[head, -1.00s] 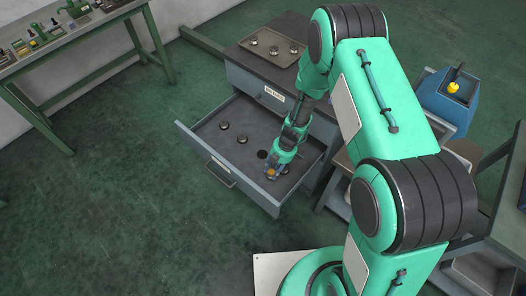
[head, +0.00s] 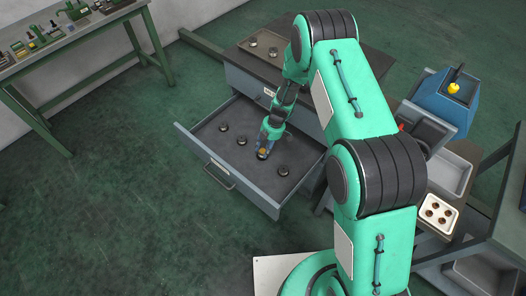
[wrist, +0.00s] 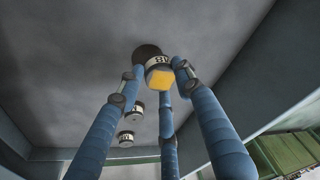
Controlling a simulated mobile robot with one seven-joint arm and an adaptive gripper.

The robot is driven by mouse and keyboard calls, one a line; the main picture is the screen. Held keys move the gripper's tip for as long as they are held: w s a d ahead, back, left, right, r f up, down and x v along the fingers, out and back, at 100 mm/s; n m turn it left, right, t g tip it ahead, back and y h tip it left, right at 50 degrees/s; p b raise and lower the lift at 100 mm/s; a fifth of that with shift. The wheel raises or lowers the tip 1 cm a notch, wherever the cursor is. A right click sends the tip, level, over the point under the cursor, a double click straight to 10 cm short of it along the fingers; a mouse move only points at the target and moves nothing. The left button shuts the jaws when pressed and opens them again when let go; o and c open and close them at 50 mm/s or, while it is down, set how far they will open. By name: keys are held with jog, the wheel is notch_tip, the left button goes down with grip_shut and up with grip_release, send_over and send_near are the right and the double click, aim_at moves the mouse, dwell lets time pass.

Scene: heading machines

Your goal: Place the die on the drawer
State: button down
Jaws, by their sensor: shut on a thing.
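The drawer (head: 236,112) is pulled open, a shallow grey tray. My three-fingered gripper (head: 263,150) reaches down inside it and is shut on a die, which shows in the wrist view (wrist: 158,64) as a small round piece with a pale lettered band and a yellow face. Behind it is a dark round patch (wrist: 146,51) on the drawer floor. Whether the held die touches the floor I cannot tell. Two other dies (head: 223,127) (head: 241,140) lie behind and left of my gripper, and another (head: 283,170) lies in front and right.
A cabinet top with a tray (head: 262,46) of round pieces stands behind the drawer. To the right are a blue bin (head: 446,100), a grey tray (head: 450,174) and a white tray (head: 455,213) with several round pieces. A workbench (head: 75,32) stands far left. The floor left is clear.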

aim_at(263, 150)
jog(key=shift+w+a, duration=0.2)
jog(key=shift+w, duration=0.6)
jog(key=shift+f, duration=0.1)
jog(key=shift+f+b, duration=0.45)
jog(key=shift+f, duration=1.2)
jog(key=shift+f, duration=0.15)
jog(key=c, duration=1.2)
grip_release()
jog(key=p+v, duration=0.2)
jog(key=v, duration=1)
jog(key=shift+d, duration=0.1)
